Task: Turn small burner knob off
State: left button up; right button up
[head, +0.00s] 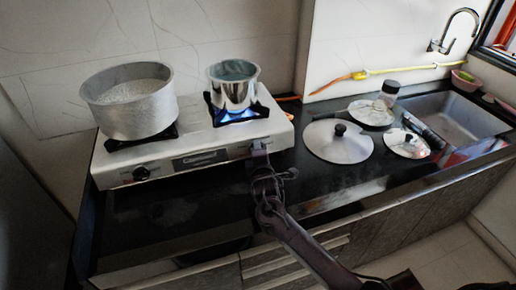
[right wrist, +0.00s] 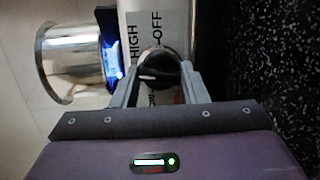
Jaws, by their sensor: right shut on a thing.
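The small burner knob (right wrist: 158,70) is black and round on the stove's front panel, beside a label with HIGH and OFF. My right gripper (right wrist: 160,78) is shut on it, one finger on each side. In the head view my right gripper (head: 259,152) reaches the right end of the stove front and hides this knob. The small steel pot (head: 233,92) stands on the right burner, with a blue flame (head: 238,116) lit under it. The flame also shows in the right wrist view (right wrist: 113,62). My left gripper is not in view.
The white stove (head: 200,155) also carries a large pot (head: 130,105) on its left burner, with another black knob (head: 141,173) below. Lids (head: 338,141) lie on the black counter (head: 160,215) to the right, before a sink (head: 455,120). The counter front is clear.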

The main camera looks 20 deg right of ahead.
jog(key=m+p, duration=0.1)
jog(key=m, duration=0.1)
jog(key=m+p, duration=0.1)
jog(key=shift+r+m+g, duration=0.2)
jog(key=shift+m+g, duration=0.2)
jog(key=m+g+p, duration=0.1)
jog(key=m, duration=0.3)
jog(key=shift+y+p, duration=0.4)
jog(key=m+p, duration=0.1)
jog(key=m, duration=0.2)
jog(key=shift+d+y, duration=0.15)
jog(key=shift+y, duration=0.25)
jog(key=m+y, duration=0.1)
jog(key=m, duration=0.2)
jog(key=shift+m+g+p, duration=0.3)
jog(key=shift+p, duration=0.1)
jog(key=shift+f, duration=0.1)
jog(key=o, duration=0.9)
jog(key=shift+o, duration=0.2)
